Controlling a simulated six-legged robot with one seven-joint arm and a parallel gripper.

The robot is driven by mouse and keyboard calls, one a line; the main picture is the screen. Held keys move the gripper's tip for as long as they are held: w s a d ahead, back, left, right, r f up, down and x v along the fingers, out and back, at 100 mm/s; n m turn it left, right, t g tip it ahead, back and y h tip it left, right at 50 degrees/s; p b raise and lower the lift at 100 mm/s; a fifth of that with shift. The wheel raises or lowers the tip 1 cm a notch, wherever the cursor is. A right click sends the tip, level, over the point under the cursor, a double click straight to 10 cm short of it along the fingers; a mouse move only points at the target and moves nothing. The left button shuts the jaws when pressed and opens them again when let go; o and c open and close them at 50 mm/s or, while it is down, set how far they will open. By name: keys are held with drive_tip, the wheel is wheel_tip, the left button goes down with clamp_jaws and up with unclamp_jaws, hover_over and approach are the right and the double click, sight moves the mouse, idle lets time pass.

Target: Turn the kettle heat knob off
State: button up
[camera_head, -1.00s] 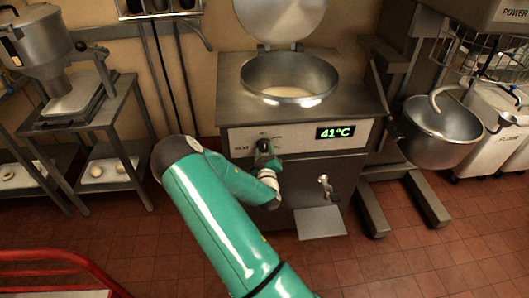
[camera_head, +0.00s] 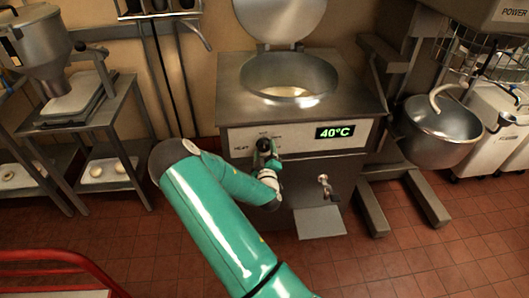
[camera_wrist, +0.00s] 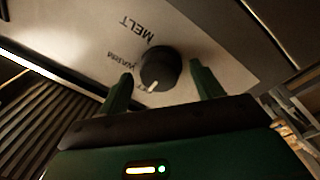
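The kettle (camera_head: 235,95) is a steel box with a round open bowl, a raised lid and a green display reading 40°C. Its heat knob (camera_wrist: 161,68) is black with a pale pointer mark, on the front panel. In the wrist view the panel is tilted and shows "MELT" and smaller lettering; the pointer aims toward the lower left, at a label partly hidden by the knob. My gripper (camera_wrist: 160,88) is open, its two green fingers on either side of the knob with visible gaps.
A drain tap (camera_head: 325,186) and a small shelf (camera_head: 320,222) are below the panel. A mixer bowl (camera_head: 438,130) stands on the right. A red rail (camera_head: 60,256) is at the lower left.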

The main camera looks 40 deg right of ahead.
drive_tip(key=v, duration=1.3)
drive_tip(key=shift+s+a, duration=0.25)
drive_tip(key=w+a+r+m+g+y, duration=0.3)
drive_tip(key=w+a+r+m+g, duration=0.15)
drive_tip(key=w+a+m, duration=0.2)
drive_tip(key=a+r+g+y, duration=0.1)
drive_tip(key=a+r+y, duration=0.4)
drive_tip(key=a+r, duration=0.4)
drive_tip(key=s+a+r+n+g+y, duration=0.2)
drive_tip(key=s+a+r+n+y, duration=0.15)
drive_tip(key=s+a+r, duration=0.45)
drive_tip(key=s+a+r+n+g, duration=0.1)
drive_tip(key=s+a+r+g, duration=0.1)
drive_tip(key=s+a+r, duration=0.2)
drive_tip(key=s+r, duration=0.3)
drive_tip(key=s, duration=0.4)
drive_tip(key=shift+s+a+r, duration=0.15)
drive_tip(key=shift+s+r, duration=0.05)
drive_tip(key=shift+s, duration=0.2)
